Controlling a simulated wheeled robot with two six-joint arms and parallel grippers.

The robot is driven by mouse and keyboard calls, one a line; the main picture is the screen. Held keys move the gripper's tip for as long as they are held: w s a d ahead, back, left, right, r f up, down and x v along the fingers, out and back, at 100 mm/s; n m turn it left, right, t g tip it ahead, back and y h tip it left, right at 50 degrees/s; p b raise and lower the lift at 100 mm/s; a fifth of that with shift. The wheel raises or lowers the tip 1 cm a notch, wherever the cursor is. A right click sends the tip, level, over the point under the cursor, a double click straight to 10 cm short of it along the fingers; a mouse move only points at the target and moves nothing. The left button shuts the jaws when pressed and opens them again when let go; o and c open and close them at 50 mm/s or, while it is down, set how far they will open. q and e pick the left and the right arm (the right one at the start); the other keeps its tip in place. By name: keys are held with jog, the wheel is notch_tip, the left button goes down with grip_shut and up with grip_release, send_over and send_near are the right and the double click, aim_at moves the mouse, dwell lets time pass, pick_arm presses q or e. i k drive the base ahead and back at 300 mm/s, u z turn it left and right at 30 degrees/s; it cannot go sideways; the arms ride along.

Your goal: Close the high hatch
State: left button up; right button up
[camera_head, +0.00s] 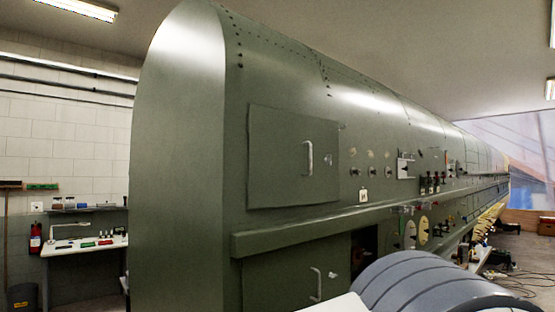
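The high hatch (293,157) is a green square panel on the upper side of the green fuselage (180,150), above a long ledge (300,233). A pale vertical handle (309,158) sits near its right edge. Its edges run at a slightly different slant from the fuselage lines, so it may stand a little ajar; I cannot tell for certain, and no opening shows behind it. Neither of my grippers is in view, and nothing touches the hatch or its handle.
A lower hatch (285,280) with a handle (316,284) is below the ledge, with a dark opening (364,252) to its right. A bench (85,245) and fire extinguisher (35,238) stand at left. Cables (520,283) lie on the floor at right.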

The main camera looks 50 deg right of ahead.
aim_at(287, 150)
jog(key=i, duration=0.85)
jog(key=z, duration=2.15)
